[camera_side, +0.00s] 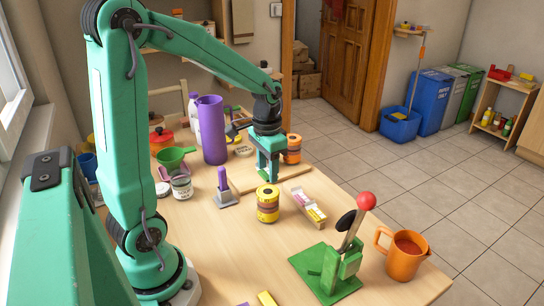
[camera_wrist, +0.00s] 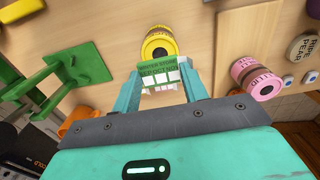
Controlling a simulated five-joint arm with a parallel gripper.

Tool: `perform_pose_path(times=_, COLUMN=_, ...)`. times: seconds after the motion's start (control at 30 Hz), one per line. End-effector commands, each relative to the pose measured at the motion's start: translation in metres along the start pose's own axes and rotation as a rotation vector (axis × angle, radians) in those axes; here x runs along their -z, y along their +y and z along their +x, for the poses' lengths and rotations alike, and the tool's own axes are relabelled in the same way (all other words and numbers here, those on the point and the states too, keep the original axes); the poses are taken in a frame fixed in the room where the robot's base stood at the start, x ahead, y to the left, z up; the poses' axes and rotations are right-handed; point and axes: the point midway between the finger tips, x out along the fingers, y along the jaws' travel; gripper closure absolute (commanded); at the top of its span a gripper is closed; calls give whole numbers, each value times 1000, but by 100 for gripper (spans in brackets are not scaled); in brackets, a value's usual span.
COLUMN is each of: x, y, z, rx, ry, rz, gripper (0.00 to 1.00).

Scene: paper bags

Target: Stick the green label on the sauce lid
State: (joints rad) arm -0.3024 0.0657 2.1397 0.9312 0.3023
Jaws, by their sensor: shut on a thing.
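My gripper (camera_side: 266,170) is low over a wooden board (camera_side: 296,171) in the side view. In the wrist view its fingers (camera_wrist: 162,82) are shut on a green label (camera_wrist: 158,72) with dark print and white parts along its lower edge. A yellow can (camera_side: 267,204) with dark bands stands upright on the table in front of the gripper. It also shows in the wrist view (camera_wrist: 157,43), just beyond the label. An orange can (camera_side: 292,149) stands behind the gripper. I cannot tell which lid is the sauce lid.
A green lever press (camera_side: 330,272) and an orange mug (camera_side: 403,254) stand at the front right. A small box (camera_side: 309,207) lies right of the yellow can. A purple-handled stamp (camera_side: 223,188), a white jar (camera_side: 181,186) and a purple vase (camera_side: 211,130) stand left.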

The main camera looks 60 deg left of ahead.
Motion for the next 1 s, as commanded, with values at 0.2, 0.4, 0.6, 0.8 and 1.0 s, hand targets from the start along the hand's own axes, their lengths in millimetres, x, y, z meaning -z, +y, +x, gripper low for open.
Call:
perform_pose_path(times=0.2, x=-1, y=0, z=13, rx=-1, ry=-3, rz=0, gripper=77)
perform_pose_path(times=0.4, x=0, y=0, z=24, rx=-1, ry=-2, rz=0, gripper=77)
perform_pose_path(times=0.6, x=-1, y=0, z=35, rx=-1, ry=-3, rz=0, gripper=77)
perform_pose_path(times=0.8, x=0, y=0, z=43, rx=0, ry=-2, rz=0, gripper=77)
perform_pose_path(times=1.0, x=0, y=0, z=47, rx=0, ry=0, rz=0, gripper=77)
